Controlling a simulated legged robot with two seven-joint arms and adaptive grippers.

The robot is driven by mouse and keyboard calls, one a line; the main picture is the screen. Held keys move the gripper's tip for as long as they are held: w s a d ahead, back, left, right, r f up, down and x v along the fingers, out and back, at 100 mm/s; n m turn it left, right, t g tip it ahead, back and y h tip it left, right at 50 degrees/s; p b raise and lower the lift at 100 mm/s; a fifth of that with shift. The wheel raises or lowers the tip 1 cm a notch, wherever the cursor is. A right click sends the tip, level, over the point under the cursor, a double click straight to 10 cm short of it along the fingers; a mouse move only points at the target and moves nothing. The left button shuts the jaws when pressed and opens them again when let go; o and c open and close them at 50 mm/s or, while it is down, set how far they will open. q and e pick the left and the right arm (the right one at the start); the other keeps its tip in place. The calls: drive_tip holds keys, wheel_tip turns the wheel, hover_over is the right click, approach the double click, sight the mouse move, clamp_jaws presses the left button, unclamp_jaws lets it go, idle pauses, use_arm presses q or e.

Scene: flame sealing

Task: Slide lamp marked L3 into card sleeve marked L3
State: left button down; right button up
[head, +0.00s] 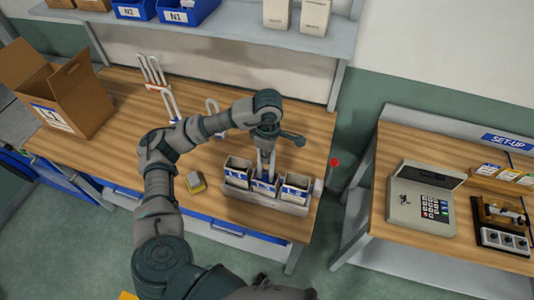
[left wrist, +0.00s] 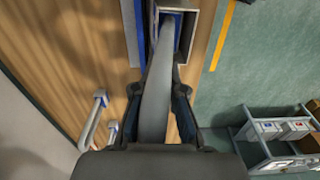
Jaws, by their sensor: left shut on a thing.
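My left gripper (head: 267,146) is shut on a pale lamp (head: 267,160) and holds it pointing down over the middle one of three card sleeves (head: 264,187). In the left wrist view, the fingers (left wrist: 160,85) are either side of the grey-white lamp tube (left wrist: 155,105). Its far end overlaps the opening of a blue-lined sleeve (left wrist: 185,22). I cannot tell how far it is inside. The lamp's and sleeves' marks are too small to read. My right gripper is not in view.
The sleeves stand in a grey holder (head: 238,190) near the bench's front right edge. White lamps (head: 171,106) stand behind, left of my gripper. An open cardboard box (head: 75,95) stands far left.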

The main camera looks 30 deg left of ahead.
sight(265, 169)
use_arm(q)
drive_tip(key=shift+w+a+f+b, duration=0.1)
drive_tip(key=shift+f+b, duration=0.2)
drive_tip(key=shift+f, duration=0.2)
drive_tip(key=shift+w+a+f+b, duration=0.1)
drive_tip(key=shift+f+b, duration=0.15)
drive_tip(key=shift+f, duration=0.25)
drive_tip(key=shift+a+f+b, duration=0.25)
drive_tip(key=shift+f+b, duration=0.3)
drive_tip(key=shift+f, duration=0.15)
drive_tip(key=shift+f+b, duration=0.25)
drive_tip(key=shift+b, duration=0.05)
drive_tip(key=shift+s+f, duration=0.1)
drive_tip(key=shift+f, duration=0.1)
drive_tip(key=shift+d+f, duration=0.1)
drive_tip(key=shift+d+f+b, duration=0.1)
drive_tip(key=shift+b, duration=0.25)
drive_tip(key=shift+d+f+b, duration=0.1)
drive_tip(key=shift+f+b, duration=0.2)
drive_tip(key=shift+a+f+b, duration=0.2)
drive_tip(key=shift+f+b, duration=0.15)
drive_tip(key=shift+f, duration=0.15)
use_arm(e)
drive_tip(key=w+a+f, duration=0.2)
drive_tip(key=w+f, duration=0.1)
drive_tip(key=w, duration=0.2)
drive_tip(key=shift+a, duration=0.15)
